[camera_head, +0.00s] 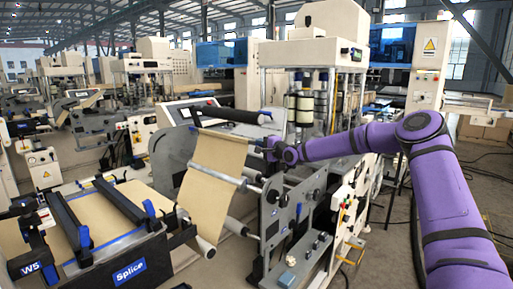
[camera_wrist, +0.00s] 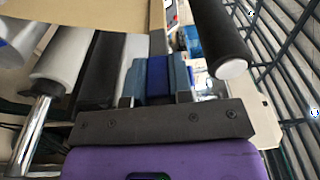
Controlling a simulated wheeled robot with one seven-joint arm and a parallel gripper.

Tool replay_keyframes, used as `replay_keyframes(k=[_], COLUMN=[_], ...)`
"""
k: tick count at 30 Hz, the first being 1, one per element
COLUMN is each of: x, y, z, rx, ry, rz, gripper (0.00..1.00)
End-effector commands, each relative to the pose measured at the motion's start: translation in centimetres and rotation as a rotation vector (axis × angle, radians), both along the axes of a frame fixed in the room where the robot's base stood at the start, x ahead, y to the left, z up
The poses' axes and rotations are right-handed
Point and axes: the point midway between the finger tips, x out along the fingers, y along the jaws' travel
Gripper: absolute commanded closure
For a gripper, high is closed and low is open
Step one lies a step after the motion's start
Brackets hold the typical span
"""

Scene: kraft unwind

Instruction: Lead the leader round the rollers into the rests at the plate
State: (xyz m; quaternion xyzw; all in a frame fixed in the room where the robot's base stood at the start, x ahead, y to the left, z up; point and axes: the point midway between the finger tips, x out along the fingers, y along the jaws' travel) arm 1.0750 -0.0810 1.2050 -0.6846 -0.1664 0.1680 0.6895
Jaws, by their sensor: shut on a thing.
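The leader is a tan kraft web (camera_head: 218,160). It hangs as a slanted sheet between the grey side plates, and a narrow tan strip of it (camera_wrist: 157,14) shows in the wrist view. My gripper (camera_head: 268,150) is at the web's upper right edge, beside the near side plate. In the wrist view my gripper (camera_wrist: 157,82) is shut on a blue grip piece, taken as the leader's end. A black roller (camera_head: 228,114) lies above the web; pale rollers (camera_head: 232,226) lie lower. The splice plate (camera_head: 110,212) is at lower left, with blue pieces (camera_head: 84,237) at its bars, possibly the rests.
The near grey side plate (camera_head: 283,215) stands just below my gripper. In the wrist view a black roller (camera_wrist: 222,40) is close at right and a pale roller (camera_wrist: 62,55) at left. A control panel (camera_head: 190,110) stands behind the web. Dark bars cross the splice plate.

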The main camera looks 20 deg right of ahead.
Motion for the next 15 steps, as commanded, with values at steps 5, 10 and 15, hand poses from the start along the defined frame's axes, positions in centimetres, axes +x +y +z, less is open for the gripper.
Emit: replay_keyframes(k=[5,10,15], x=[1.0,1.9,2.8], y=[-1.5,-2.8,-4.1], z=[0.1,0.0,0.0], rx=[0.003,0.003,0.004], ry=[-0.003,-0.002,-0.001], rz=[-0.002,0.000,-0.002], gripper=[1.00,1.00,1.00])
